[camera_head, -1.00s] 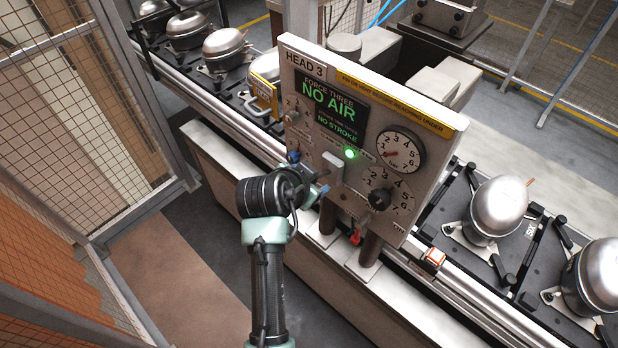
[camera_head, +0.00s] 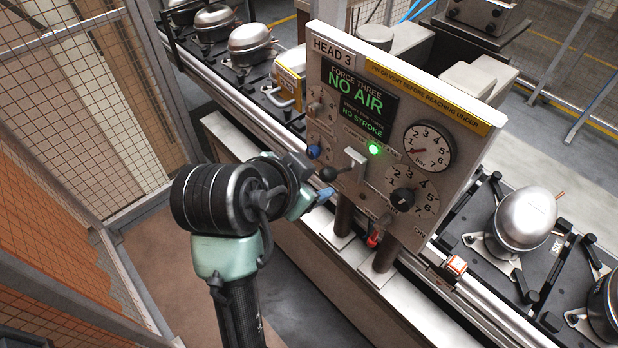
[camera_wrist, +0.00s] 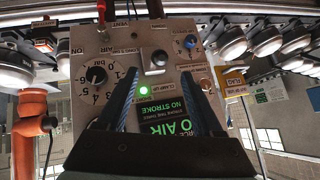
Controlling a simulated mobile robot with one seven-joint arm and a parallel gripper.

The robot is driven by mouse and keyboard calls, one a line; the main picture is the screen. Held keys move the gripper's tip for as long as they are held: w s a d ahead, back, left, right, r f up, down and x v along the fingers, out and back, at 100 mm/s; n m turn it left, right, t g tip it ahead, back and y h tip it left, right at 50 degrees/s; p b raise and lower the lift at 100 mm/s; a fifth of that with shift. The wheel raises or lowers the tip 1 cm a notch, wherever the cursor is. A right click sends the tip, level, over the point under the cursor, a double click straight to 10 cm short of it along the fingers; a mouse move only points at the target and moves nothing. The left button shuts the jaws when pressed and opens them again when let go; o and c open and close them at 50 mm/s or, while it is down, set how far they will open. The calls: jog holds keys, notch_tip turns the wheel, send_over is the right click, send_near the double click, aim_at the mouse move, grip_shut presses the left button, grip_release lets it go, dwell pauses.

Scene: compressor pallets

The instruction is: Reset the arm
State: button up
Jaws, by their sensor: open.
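My gripper (camera_head: 316,198) is in front of the lower left of the grey HEAD 3 panel (camera_head: 455,155), partly hidden behind my wrist in the head view. One blue fingertip shows there. In the wrist view my gripper (camera_wrist: 160,78) has its two blue-and-black fingers spread wide, with nothing between them. The panel appears upside down behind them, a short way off. I see no contact.
The panel's screen (camera_head: 358,100) reads NO AIR and NO STROKE, and a green lamp (camera_head: 374,149) is lit. Compressors (camera_head: 524,218) sit on pallets along the conveyor. Mesh fencing (camera_head: 75,90) stands at the left. Open floor (camera_head: 180,275) lies between fence and conveyor.

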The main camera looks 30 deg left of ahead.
jog(key=shift+r, duration=0.1)
dwell(0.5)
